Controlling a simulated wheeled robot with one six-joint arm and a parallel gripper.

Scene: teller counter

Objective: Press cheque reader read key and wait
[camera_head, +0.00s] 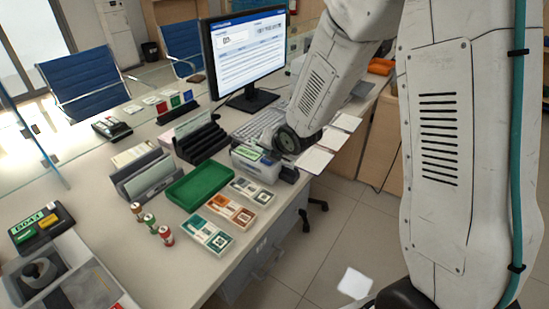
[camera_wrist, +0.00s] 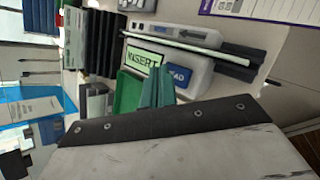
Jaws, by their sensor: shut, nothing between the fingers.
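The cheque reader (camera_head: 255,168) is a pale grey box on the counter, partly hidden by my arm in the head view. In the wrist view the cheque reader (camera_wrist: 198,72) shows a light green display (camera_wrist: 143,57) that seems to read "INSERT". Beside it is a blue read key (camera_wrist: 179,75) with white letters, partly covered by a finger. My gripper (camera_wrist: 160,72) has teal fingers, shut and empty, with the tips over the reader's face between display and key. I cannot tell whether they touch the key.
A green tray (camera_head: 200,186) lies left of the reader, with card trays (camera_head: 231,211) in front. A dark slotted rack (camera_head: 201,142), a keyboard (camera_head: 258,124) and a monitor (camera_head: 248,52) stand behind. Small stamps (camera_head: 150,223) stand near the counter's front.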

